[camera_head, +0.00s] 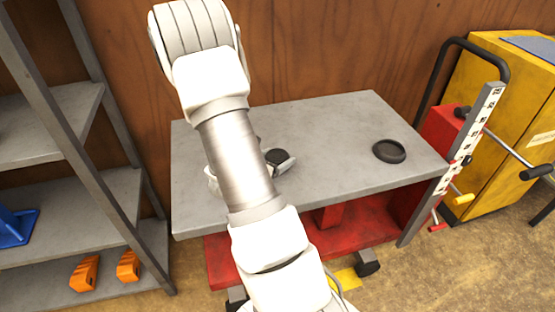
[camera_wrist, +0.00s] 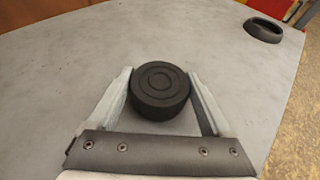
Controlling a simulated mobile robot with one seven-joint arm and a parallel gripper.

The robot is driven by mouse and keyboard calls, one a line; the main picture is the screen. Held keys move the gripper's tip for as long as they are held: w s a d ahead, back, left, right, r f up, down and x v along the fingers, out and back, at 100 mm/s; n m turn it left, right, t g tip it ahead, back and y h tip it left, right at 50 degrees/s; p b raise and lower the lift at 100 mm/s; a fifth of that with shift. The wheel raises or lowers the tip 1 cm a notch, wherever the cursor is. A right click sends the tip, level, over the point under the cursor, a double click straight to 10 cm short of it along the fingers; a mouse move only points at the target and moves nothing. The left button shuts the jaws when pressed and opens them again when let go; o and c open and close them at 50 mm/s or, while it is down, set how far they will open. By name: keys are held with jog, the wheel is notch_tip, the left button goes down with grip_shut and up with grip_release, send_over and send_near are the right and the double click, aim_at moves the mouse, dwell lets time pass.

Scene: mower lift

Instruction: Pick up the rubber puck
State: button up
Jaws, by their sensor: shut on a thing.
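The rubber puck (camera_wrist: 161,91) is a thick black disc with ring grooves on top. In the wrist view it sits between my two fingers, which touch its sides. My gripper (camera_wrist: 161,88) is shut on it, close over the grey table top (camera_wrist: 75,60). In the head view the puck (camera_head: 277,157) shows as a dark disc at the fingertips, and my arm hides part of the gripper. I cannot tell whether the puck still touches the table.
A black round dish or ring (camera_head: 389,151) lies on the right of the lift table (camera_head: 330,120); it also shows in the wrist view (camera_wrist: 263,30). A scaled post (camera_head: 470,140) and a yellow cabinet (camera_head: 500,120) stand at right. Grey shelves (camera_head: 70,215) stand at left.

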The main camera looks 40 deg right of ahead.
notch_tip(320, 180, up, 4)
jog(key=shift+f+p, duration=0.2)
jog(key=shift+p, duration=0.35)
jog(key=s+d+r+p, duration=0.3)
jog(key=s+r+p, duration=0.3)
jog(key=s+p, duration=0.4)
jog(key=shift+s+d+p, duration=0.2)
jog(key=shift+s+p, duration=0.2)
jog(key=shift+p, duration=0.45)
